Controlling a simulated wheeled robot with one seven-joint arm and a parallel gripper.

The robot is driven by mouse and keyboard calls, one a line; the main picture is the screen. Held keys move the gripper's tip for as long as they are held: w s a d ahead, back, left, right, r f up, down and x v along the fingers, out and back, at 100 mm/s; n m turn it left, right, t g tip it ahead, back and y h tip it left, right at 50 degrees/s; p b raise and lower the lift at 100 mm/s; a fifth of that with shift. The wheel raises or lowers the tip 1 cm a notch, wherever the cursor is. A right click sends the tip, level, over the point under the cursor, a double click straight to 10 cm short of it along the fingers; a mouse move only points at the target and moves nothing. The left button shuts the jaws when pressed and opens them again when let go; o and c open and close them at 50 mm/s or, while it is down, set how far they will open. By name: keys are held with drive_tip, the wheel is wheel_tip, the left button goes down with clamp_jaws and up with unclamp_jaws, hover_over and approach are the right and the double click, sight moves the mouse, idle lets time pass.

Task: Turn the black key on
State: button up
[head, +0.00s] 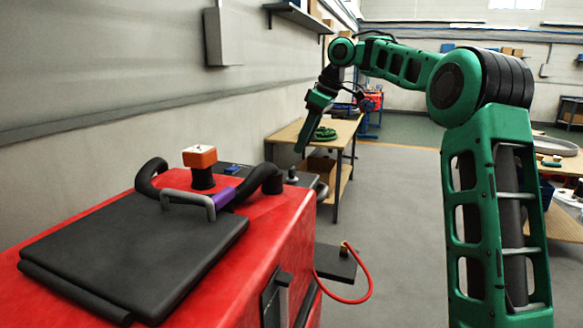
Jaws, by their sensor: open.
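The red scrubber tank machine (270,235) fills the lower left of the head view. A small dark knob-like piece (292,174) stands on a dark panel at its far right corner. It may be the black key, but it is too small to tell, and its turn position cannot be read. My gripper (301,149) points down, above that piece in the picture. It is apart from the machine and appears empty; its fingers are small in this view. My green arm reaches in from the right.
A black lid (130,250) with a grey handle (188,199) lies on the machine. An orange-topped post (200,158) and a black hose (152,178) rise behind it. A red cable (368,285) loops at its right side. A wooden table (345,130) stands beyond.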

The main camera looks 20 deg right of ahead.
sight(293, 167)
drive_tip(key=x, duration=0.8)
drive_tip(key=shift+w+f, duration=0.1)
drive_tip(key=shift+f, duration=0.15)
drive_tip(key=c, duration=1)
